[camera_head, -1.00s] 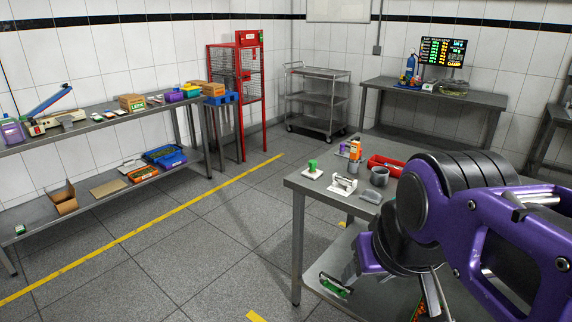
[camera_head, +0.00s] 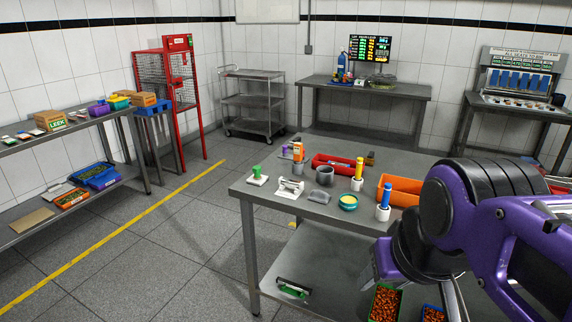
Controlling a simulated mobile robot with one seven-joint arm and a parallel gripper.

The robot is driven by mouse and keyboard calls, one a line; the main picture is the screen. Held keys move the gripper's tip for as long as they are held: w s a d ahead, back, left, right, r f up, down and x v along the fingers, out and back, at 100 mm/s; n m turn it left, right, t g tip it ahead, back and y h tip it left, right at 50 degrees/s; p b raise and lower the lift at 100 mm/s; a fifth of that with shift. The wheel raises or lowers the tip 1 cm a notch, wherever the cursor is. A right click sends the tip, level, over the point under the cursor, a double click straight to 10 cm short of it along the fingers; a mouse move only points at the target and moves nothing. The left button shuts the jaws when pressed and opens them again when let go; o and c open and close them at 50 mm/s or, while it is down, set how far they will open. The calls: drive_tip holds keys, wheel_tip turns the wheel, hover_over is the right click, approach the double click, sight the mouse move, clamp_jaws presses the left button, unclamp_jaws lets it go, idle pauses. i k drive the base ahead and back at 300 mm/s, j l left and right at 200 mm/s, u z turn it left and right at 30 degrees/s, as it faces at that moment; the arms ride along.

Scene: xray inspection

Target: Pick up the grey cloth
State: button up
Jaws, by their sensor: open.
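A small, flat grey piece (camera_head: 320,197), which looks like the grey cloth, lies near the front edge of the grey metal table (camera_head: 262,203). It is just right of a white device and in front of a dark grey cup; its folds are too small to make out. My gripper (camera_head: 412,287) hangs at the lower right, below my purple and black arm. It is open, with nothing seen between its fingers, well to the right of the grey piece and nearer to me. My arm hides the table's right part.
Around the grey piece stand a white device (camera_head: 290,188), a dark cup (camera_head: 324,175), a yellow-rimmed bowl (camera_head: 348,203) and a blue-topped bottle (camera_head: 384,205). A red tray (camera_head: 340,161) and an orange bin (camera_head: 400,190) lie behind. Floor left of the table is clear.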

sight(319, 195)
drive_tip(key=i+j+z, duration=0.35)
drive_tip(key=i+j, duration=0.15)
drive_tip(key=i+j+z, duration=0.35)
drive_tip(key=i+j, duration=0.25)
drive_tip(key=i+j+z, duration=0.15)
drive_tip(key=j, duration=0.3)
drive_tip(key=j+z, duration=0.2)
drive_tip(key=j, duration=0.2)
drive_tip(key=i+l+u, duration=0.15)
drive_tip(key=l, duration=0.2)
drive_tip(key=k, duration=0.05)
